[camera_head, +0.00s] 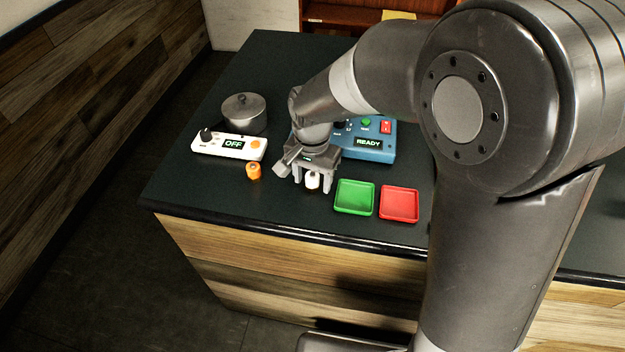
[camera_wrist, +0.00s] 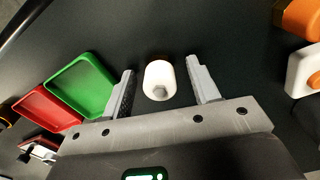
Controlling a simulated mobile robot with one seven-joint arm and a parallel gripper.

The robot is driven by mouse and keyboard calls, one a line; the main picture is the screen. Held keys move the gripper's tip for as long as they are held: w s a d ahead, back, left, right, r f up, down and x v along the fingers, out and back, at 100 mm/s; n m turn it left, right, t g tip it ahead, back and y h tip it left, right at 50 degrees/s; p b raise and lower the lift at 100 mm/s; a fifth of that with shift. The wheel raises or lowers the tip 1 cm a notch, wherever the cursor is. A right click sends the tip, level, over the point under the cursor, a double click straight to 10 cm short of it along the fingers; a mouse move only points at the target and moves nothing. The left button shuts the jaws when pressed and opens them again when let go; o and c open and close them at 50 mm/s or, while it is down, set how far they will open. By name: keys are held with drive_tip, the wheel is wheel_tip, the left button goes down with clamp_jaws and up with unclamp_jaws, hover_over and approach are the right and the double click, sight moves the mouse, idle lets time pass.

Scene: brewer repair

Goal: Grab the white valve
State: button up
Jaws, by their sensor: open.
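The white valve (camera_head: 312,180) stands on the dark counter near its front edge. It is a small white cylinder, and the wrist view shows it (camera_wrist: 159,79) with a grey hexagonal part on its end. My gripper (camera_head: 312,186) is open above the counter at the valve. In the wrist view, the valve lies between the two fingers of my gripper (camera_wrist: 163,88), with a gap on each side. Neither finger appears to touch it. The exact height of the fingers relative to the valve is hard to tell.
A green tray (camera_head: 354,197) and a red tray (camera_head: 399,204) lie right of the valve. An orange part (camera_head: 253,171) stands to its left. Behind are a white "OFF" panel (camera_head: 213,143), a lidded pot (camera_head: 245,112) and a blue "READY" unit (camera_head: 376,146), partly hidden by my arm.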

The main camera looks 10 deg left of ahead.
drive_tip(key=shift+c, duration=0.5)
drive_tip(key=c, duration=1)
drive_tip(key=shift+c, duration=0.2)
drive_tip(key=shift+r, duration=0.1)
